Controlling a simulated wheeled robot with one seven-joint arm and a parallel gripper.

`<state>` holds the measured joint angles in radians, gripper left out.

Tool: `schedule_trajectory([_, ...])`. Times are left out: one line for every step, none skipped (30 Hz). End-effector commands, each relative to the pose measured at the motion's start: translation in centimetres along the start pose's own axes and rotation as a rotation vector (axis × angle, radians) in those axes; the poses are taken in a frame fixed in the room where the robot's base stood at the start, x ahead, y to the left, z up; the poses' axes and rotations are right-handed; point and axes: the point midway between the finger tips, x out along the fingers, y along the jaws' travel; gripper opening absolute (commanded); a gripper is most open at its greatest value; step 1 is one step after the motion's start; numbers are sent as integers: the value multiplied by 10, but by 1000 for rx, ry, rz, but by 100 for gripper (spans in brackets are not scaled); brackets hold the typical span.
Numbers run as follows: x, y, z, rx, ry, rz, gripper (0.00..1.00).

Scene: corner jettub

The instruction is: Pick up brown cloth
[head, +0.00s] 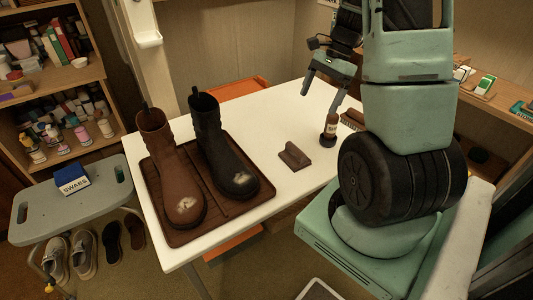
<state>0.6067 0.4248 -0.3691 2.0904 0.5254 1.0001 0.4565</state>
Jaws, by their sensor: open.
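A small flat brown piece (295,157) lies on the white table, right of the boots. It has a raised ridge on top and is the likeliest brown cloth, but I cannot be sure of its material. My gripper (320,99) is open and empty above the far side of the table, beyond the brown piece and a little to its right. Its fingers point down, apart from the piece.
A brown boot (172,175) and a black boot (222,150) stand on a dark brown tray (225,209). A small bottle (330,126) stands below my gripper, near a brush (353,119) partly hidden by my arm. The white table (262,217) is clear near its front edge.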

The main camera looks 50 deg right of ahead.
Motion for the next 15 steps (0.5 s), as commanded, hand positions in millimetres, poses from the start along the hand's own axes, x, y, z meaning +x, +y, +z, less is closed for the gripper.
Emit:
schedule_trajectory([1,2,-6,21,-1,-4,93])
schedule_trajectory([2,3,-7,27,-1,-5,93])
schedule_trajectory([6,3,-8,31,-3,-5,93])
schedule_trajectory([10,3,-8,32,-4,-4,93])
schedule_trajectory([14,3,-8,32,-4,-4,93])
schedule_trajectory([22,3,-7,31,-3,-4,93])
schedule_trajectory([28,3,-7,30,-4,-2,93])
schedule_trajectory([35,3,-7,29,-4,-2,93])
schedule_trajectory([43,3,-7,29,-5,-2,93])
schedule_trajectory([50,3,-7,29,-3,-2,93])
schedule_trajectory([56,3,-7,29,-4,-1,93])
schedule_trajectory([65,3,-6,28,-4,-1,93])
schedule_trajectory([71,3,-6,28,-4,-1,93])
schedule_trajectory([77,3,-6,29,-4,-2,93])
schedule_trajectory([86,3,-6,27,-4,-1,93])
